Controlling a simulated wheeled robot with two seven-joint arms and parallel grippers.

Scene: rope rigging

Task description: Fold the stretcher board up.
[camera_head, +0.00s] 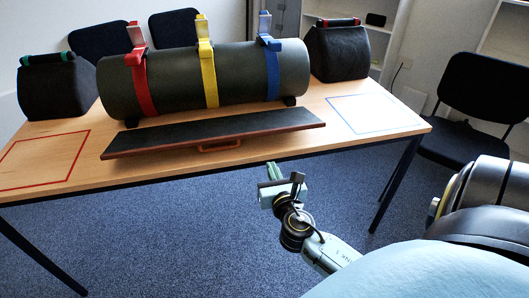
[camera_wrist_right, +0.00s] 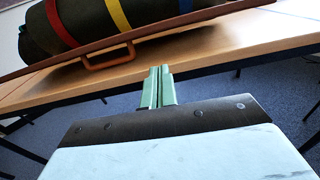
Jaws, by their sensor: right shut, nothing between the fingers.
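The stretcher board (camera_head: 210,134) is a long dark panel with reddish-brown edges. It lies along the front of the table, in front of a dark green roll. A red-brown loop handle (camera_head: 219,147) sits at the middle of its front edge. The handle also shows in the right wrist view (camera_wrist_right: 108,58). My right gripper (camera_head: 272,168) is in front of the table edge, right of the handle and apart from it. Its green fingers (camera_wrist_right: 158,74) are shut with nothing between them. My left gripper is not in view.
The green roll (camera_head: 180,88) carries red, yellow and blue straps with buckles. Dark blocks with a green handle (camera_head: 55,90) and a red handle (camera_head: 340,55) stand at its ends. Red and blue outlined squares mark the table (camera_head: 385,135). A chair (camera_head: 480,95) stands at right.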

